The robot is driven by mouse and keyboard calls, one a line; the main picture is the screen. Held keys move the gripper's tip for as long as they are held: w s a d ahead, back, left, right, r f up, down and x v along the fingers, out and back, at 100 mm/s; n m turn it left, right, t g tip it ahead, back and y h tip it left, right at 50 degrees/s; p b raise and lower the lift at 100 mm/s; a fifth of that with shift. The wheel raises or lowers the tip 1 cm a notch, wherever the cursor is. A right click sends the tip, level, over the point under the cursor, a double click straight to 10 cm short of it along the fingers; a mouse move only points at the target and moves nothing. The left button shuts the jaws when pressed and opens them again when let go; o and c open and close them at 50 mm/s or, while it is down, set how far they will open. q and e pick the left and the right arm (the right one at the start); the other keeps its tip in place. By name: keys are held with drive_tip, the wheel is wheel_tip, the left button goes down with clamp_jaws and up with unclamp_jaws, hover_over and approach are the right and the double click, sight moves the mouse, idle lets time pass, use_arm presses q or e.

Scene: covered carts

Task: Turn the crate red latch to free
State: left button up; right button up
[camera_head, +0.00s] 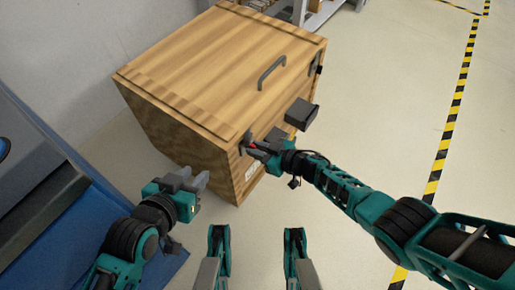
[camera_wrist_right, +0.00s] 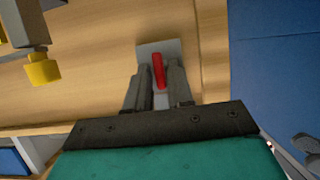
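The wooden crate (camera_head: 215,70) stands on the floor with a dark handle on its lid. The red latch (camera_wrist_right: 158,70) sits on a grey plate (camera_wrist_right: 145,48) on the crate's wood; only a bit of red shows in the head view. My right gripper (camera_head: 256,147) is at the crate's front near corner. In the right wrist view its two fingers (camera_wrist_right: 157,82) flank the red latch closely; whether they press on it is unclear. My left gripper (camera_head: 196,178) is open and empty, in front of the crate's near side.
A dark block (camera_head: 301,114) juts from the crate's front, just beyond my right gripper. A blue surface (camera_head: 50,215) lies at the left. A shelf (camera_head: 318,14) stands behind. Open floor with black-yellow tape (camera_head: 441,155) lies to the right.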

drive_tip(key=shift+c, duration=1.4)
use_arm(q)
drive_tip(key=shift+a, duration=0.1)
use_arm(e)
clamp_jaws()
drive_tip(key=shift+a, duration=0.1)
use_arm(q)
drive_tip(key=shift+w+d+f+b, duration=0.1)
drive_tip(key=shift+d+f+b, duration=0.2)
drive_tip(key=shift+b, duration=0.5)
use_arm(e)
drive_tip(key=shift+s+a+r+n+t+h, duration=0.1)
drive_tip(key=shift+n+t+h, duration=0.25)
drive_tip(key=shift+n+t, duration=0.6)
drive_tip(key=shift+a+n+t+h, duration=0.1)
drive_tip(key=shift+n+t+h, duration=0.35)
drive_tip(key=shift+n, duration=0.9)
